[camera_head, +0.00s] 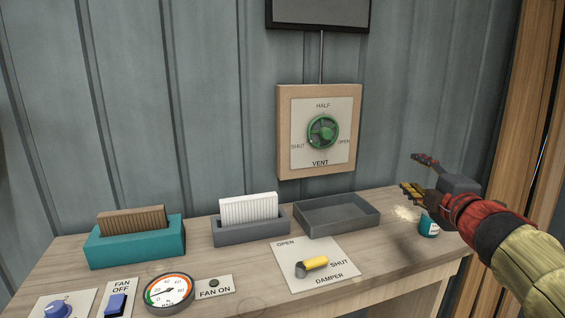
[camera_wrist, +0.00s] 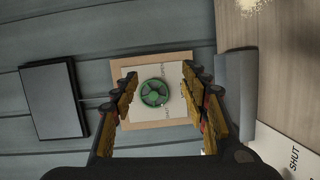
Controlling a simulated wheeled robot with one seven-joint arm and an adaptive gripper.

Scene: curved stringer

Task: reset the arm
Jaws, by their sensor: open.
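My gripper (camera_head: 418,174) is open and empty. It hangs in the air above the right end of the bench, in front of the wall. In the wrist view its two fingers (camera_wrist: 160,100) stand apart, with the green vent wheel (camera_wrist: 154,92) seen between them at a distance. The wheel (camera_head: 322,131) is on a wooden-framed vent panel (camera_head: 284,165) on the wall, left of my gripper and apart from it. My arm comes in from the right edge.
A teal jar (camera_head: 429,227) and a pale powder patch (camera_head: 404,213) lie below my gripper. An empty grey tray (camera_head: 338,228), a grey holder (camera_head: 250,235) with a white filter, a teal holder (camera_head: 135,250) with a brown filter, a damper lever (camera_head: 313,264) and a gauge (camera_head: 169,291) are on the bench.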

